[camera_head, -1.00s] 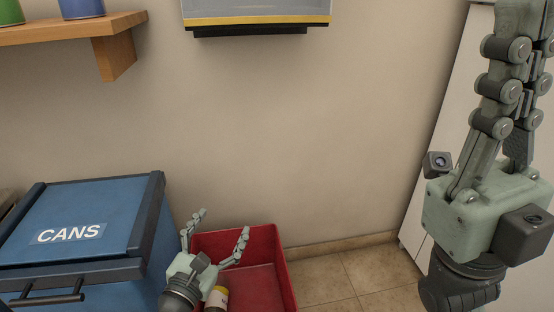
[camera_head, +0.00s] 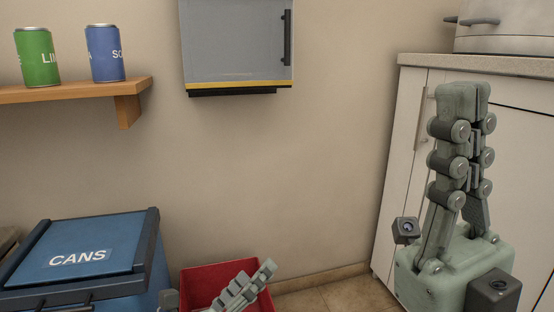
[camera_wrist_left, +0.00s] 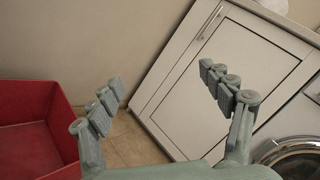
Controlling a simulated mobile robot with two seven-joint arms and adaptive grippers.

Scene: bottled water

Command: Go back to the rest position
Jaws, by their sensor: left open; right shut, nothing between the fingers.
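My left gripper (camera_head: 243,285) is low in the head view, partly cut off by the bottom edge, in front of the red bin (camera_head: 202,274). In the left wrist view my left gripper (camera_wrist_left: 161,76) shows its two fingers wide apart with nothing between them. It faces a white cabinet, and the red bin also shows at the left (camera_wrist_left: 25,100). My right gripper (camera_head: 462,92) stands upright at the right of the head view, fingers pointing up and pressed together, with nothing held.
A blue CANS bin (camera_head: 75,258) stands at lower left. A wooden shelf (camera_head: 60,92) holds a green can (camera_head: 37,58) and a blue can (camera_head: 105,54). A grey wall box (camera_head: 235,42) hangs mid-wall. White cabinets (camera_head: 405,150) stand behind my right gripper. A round appliance door (camera_wrist_left: 295,160) shows in the wrist view.

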